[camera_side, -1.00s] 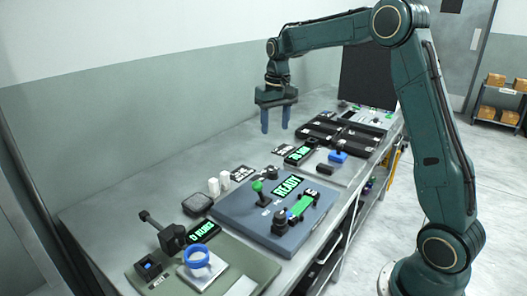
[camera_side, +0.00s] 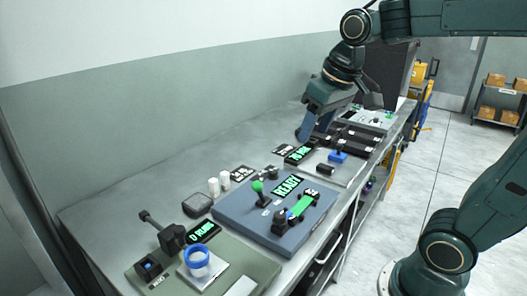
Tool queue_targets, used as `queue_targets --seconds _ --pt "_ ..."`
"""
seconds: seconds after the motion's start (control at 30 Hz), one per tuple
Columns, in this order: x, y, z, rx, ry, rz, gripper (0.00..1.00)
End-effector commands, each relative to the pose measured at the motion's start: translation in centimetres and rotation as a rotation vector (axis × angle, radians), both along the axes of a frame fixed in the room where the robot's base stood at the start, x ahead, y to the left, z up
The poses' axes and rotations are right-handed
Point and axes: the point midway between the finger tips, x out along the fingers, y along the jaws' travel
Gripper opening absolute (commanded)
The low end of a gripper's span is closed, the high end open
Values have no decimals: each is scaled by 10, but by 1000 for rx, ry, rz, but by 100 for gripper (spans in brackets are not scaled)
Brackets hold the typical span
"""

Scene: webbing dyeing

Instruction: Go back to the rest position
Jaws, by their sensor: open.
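My gripper (camera_side: 318,122) is in the upper middle of the side view, with its blue fingers pointing down over the back part of the bench, by the black trays (camera_side: 362,137). The fingers overlap in this view, and nothing shows between them. My gripper appears to be above the bench top (camera_side: 130,195), clear of the front stations.
A blue-grey panel (camera_side: 235,210) carries a green-knobbed lever (camera_side: 259,188), a READY display (camera_side: 288,185) and a green strip (camera_side: 300,207). A dark box-like panel stands behind. The bench's left side is clear.

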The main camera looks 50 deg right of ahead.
Motion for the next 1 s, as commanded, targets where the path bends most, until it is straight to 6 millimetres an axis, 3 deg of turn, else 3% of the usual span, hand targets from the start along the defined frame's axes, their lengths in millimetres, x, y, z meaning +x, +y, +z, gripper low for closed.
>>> queue_targets --seconds 0.3,0.5,0.7,1.0 --pt "-65 23 -14 -15 -92 87 51" --pt "-94 30 -29 -22 -136 129 51" --pt "-106 33 -37 -24 -157 149 51" --pt "-107 33 -38 -24 -157 151 51"
